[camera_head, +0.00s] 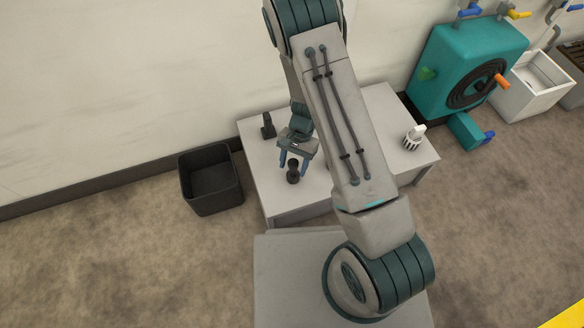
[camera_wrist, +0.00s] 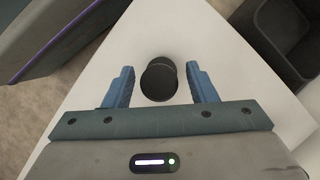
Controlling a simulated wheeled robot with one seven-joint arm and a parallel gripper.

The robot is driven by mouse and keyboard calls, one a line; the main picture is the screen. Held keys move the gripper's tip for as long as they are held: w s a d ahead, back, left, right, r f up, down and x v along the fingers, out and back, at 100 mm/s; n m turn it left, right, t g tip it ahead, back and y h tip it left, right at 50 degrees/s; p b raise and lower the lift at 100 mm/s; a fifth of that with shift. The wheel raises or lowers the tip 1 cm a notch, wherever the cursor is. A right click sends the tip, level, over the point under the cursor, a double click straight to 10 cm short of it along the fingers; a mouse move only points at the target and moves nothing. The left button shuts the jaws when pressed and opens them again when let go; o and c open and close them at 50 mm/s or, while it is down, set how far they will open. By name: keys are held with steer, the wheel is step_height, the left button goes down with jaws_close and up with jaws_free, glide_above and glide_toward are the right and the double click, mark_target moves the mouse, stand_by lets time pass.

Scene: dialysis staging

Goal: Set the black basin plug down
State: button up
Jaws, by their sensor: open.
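The black basin plug (camera_head: 293,172) stands on the light table (camera_head: 408,165) near its front left part. In the wrist view the plug (camera_wrist: 159,80) shows as a dark round piece between the two blue fingers. My gripper (camera_head: 293,163) is open around it, with a gap visible on both sides in the wrist view, where my gripper also shows (camera_wrist: 160,85). The plug's underside is hidden, but it appears to rest on the table top.
A small black object (camera_head: 268,126) stands at the table's back left. A white ribbed piece (camera_head: 414,137) stands at its right end. A dark open bin (camera_head: 212,180) is on the floor left of the table. A teal machine (camera_head: 465,70) and a white box (camera_head: 533,86) are at the right.

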steer(key=s+d+r+n+t+p, duration=0.1)
steer(key=d+r, duration=0.2)
steer(key=r, duration=0.9)
steer(key=d+r+n+t+p, duration=0.1)
steer(key=d+r+n+p, duration=0.1)
steer(key=r, duration=1.1)
steer(key=s+d+r+n+t+h, duration=0.2)
steer(key=s+d+r, duration=0.4)
steer(key=s+r, duration=0.4)
steer(key=shift+s+d+n+t, duration=0.15)
steer(key=shift+s+n+t, duration=0.35)
steer(key=shift+s, duration=0.15)
steer(key=shift+s, duration=0.1)
